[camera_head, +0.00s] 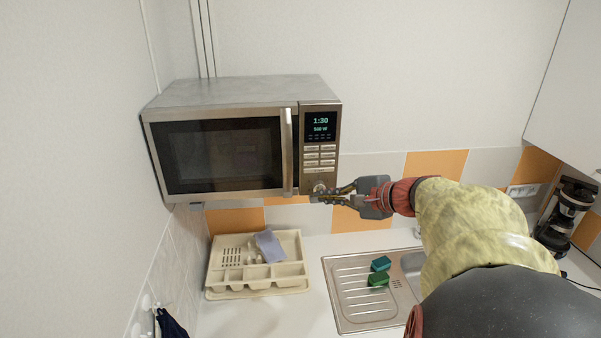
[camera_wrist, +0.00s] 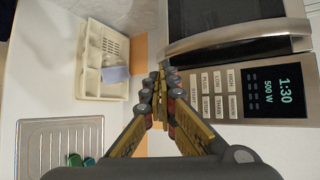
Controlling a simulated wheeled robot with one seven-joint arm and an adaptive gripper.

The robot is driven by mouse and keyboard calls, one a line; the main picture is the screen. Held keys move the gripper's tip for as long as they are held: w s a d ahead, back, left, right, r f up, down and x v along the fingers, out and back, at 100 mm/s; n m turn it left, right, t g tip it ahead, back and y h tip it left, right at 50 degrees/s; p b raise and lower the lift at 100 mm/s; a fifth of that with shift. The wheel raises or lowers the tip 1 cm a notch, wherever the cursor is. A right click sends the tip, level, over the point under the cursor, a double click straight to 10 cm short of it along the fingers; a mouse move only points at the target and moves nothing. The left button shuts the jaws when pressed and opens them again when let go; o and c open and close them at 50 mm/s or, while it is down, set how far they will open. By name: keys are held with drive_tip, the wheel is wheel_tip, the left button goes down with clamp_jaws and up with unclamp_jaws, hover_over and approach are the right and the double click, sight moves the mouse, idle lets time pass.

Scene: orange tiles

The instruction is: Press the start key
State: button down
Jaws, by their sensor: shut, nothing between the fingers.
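The microwave (camera_head: 240,92) is on the wall with its door shut, and its control panel (camera_head: 334,150) is on the right. Its display (camera_head: 320,126) reads 1:30 and 500 W. In the wrist view, sideways, a key in the row nearest my gripper seems labelled START (camera_wrist: 195,95); the lettering is small. My gripper (camera_head: 318,195) is shut and empty at the panel's lower end. Its fingertips (camera_wrist: 160,78) are below the keys and hide part of the panel; contact is unclear.
A beige cutlery tray (camera_head: 228,283) with a bluish cloth (camera_head: 269,245) stands on the counter below. A steel sink (camera_head: 345,300) with green sponges (camera_head: 379,279) is to its right. A coffee maker (camera_head: 567,212) stands far right. The space before the microwave door is clear.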

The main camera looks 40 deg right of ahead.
sight(319, 170)
drive_tip(key=shift+d+r, duration=0.1)
drive_tip(key=shift+r, duration=0.05)
drive_tip(key=shift+w, duration=0.1)
drive_tip(key=shift+w+d+p, duration=0.25)
drive_tip(key=shift+w+d, duration=0.5)
drive_tip(key=shift+w, duration=0.5)
drive_tip(key=shift+w+d+p, duration=0.2)
drive_tip(key=shift+w+d, duration=0.6)
drive_tip(key=shift+w, duration=0.4)
drive_tip(key=shift+w+d+p, duration=0.25)
drive_tip(key=shift+w+d, duration=0.5)
drive_tip(key=shift+w, duration=0.5)
drive_tip(key=shift+w, duration=0.15)
drive_tip(key=shift+w+d, duration=0.2)
drive_tip(key=shift+w, duration=0.05)
